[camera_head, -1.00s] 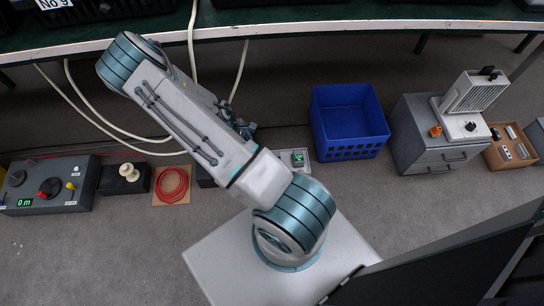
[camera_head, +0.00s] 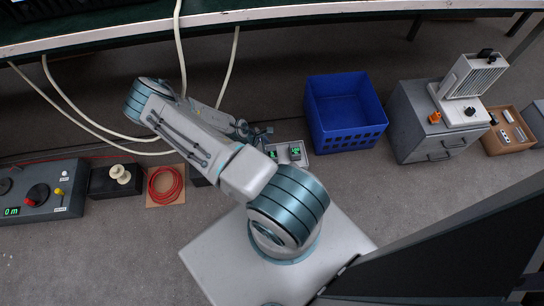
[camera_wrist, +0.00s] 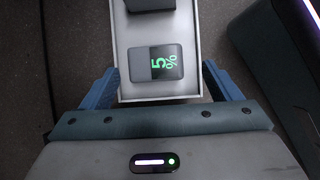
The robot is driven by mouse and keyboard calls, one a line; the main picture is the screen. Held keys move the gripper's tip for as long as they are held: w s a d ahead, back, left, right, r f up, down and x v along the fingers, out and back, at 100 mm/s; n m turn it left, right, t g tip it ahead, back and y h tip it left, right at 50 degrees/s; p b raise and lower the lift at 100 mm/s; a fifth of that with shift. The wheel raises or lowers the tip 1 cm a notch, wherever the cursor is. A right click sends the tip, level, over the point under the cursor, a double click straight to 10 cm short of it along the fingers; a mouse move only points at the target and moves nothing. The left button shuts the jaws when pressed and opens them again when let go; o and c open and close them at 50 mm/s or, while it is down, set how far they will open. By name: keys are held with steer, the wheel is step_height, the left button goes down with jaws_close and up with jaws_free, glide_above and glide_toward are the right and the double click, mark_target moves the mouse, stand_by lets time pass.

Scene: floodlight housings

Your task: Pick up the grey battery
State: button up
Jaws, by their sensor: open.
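A grey battery (camera_wrist: 156,62) lies in a shallow light tray (camera_wrist: 126,30) in the wrist view. Its dark screen reads 5% in green. Another dark block (camera_wrist: 150,4) is cut off at the top edge of that view. My gripper (camera_wrist: 158,82) is open, with one blue finger on each side of the tray's near end; I cannot tell how far above the tray they are. In the head view, the tray (camera_head: 305,161) holds two dark items with green displays, and my gripper (camera_head: 262,132) is at its left end, partly hidden by my arm.
A blue crate (camera_head: 346,139) stands right of the tray. A grey drawer cabinet (camera_head: 412,140) carries a floodlight housing (camera_head: 470,82). A red cable coil (camera_head: 166,185), a cream spool (camera_head: 120,174) and a control box (camera_head: 45,190) lie left. A green-topped bench (camera_head: 270,12) runs behind.

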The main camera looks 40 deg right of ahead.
mark_target(272, 152)
steer(key=shift+d+b+x, duration=0.15)
steer(key=shift+b+x, duration=0.6)
steer(key=shift+x, duration=0.6)
steer(key=shift+d+b+x, duration=0.15)
steer(key=shift+b+x, duration=0.55)
steer(key=shift+x, duration=0.6)
steer(key=shift+w+r, duration=0.1)
steer(key=shift+r, duration=0.1)
steer(key=c, duration=1.3)
steer(key=shift+o, duration=0.2)
